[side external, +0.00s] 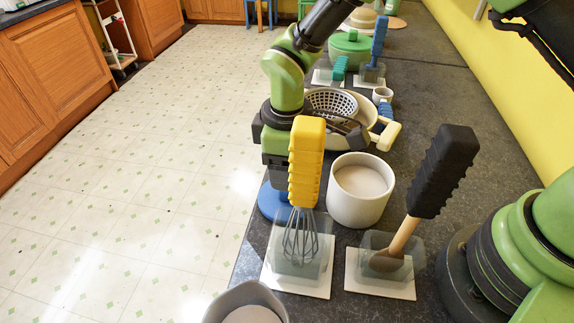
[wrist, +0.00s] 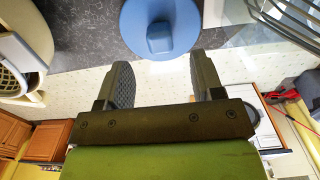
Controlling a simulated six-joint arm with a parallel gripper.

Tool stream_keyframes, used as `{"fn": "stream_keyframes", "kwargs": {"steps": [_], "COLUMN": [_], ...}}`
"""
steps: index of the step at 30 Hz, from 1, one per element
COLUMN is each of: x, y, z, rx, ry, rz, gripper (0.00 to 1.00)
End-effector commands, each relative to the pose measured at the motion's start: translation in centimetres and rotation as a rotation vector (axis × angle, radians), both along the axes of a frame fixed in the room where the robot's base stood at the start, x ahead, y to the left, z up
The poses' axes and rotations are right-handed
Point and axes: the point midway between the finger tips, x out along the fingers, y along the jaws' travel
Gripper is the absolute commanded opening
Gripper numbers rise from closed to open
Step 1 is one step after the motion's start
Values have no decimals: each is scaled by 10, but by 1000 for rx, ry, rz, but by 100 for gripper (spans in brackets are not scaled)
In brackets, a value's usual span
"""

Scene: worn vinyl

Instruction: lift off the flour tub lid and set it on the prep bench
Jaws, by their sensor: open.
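A blue round lid (wrist: 132,19) with a blocky blue knob shows at the top middle of the wrist view, with dark bench around it. In the side view the lid (side external: 268,203) lies low at the bench's left edge, partly hidden behind the whisk. A white round tub (side external: 358,209) stands uncovered to its right, with pale contents showing. My gripper (wrist: 162,72) is open and empty, its two fingers apart just short of the lid in the wrist picture. In the side view the yellow whisk handle hides part of my gripper, so the exact gap to the lid is unclear.
A yellow-handled whisk (side external: 305,165) and a black-handled wooden spoon (side external: 440,175) stand upright in clear holders in front. A grey bowl (side external: 215,306) is at the bottom. A colander (side external: 333,102) and a green pot (side external: 350,50) stand behind. Bare bench (side external: 470,95) lies at right.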

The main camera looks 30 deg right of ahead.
Motion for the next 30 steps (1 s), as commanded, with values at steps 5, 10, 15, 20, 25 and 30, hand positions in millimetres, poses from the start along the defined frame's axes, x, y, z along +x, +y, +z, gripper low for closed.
{"fn": "stream_keyframes", "kwargs": {"steps": [5,10,15,20,25,30], "x": [0,0,0,0,0,0], "y": [0,0,0,0,0,0], "z": [8,14,21,27,30,30], "rx": [1,1,1,1,0,1], "ry": [-2,-1,-1,-2,-1,-1], "rz": [0,0,-1,0,0,0], "gripper": [61,61,61,61,61,61]}}
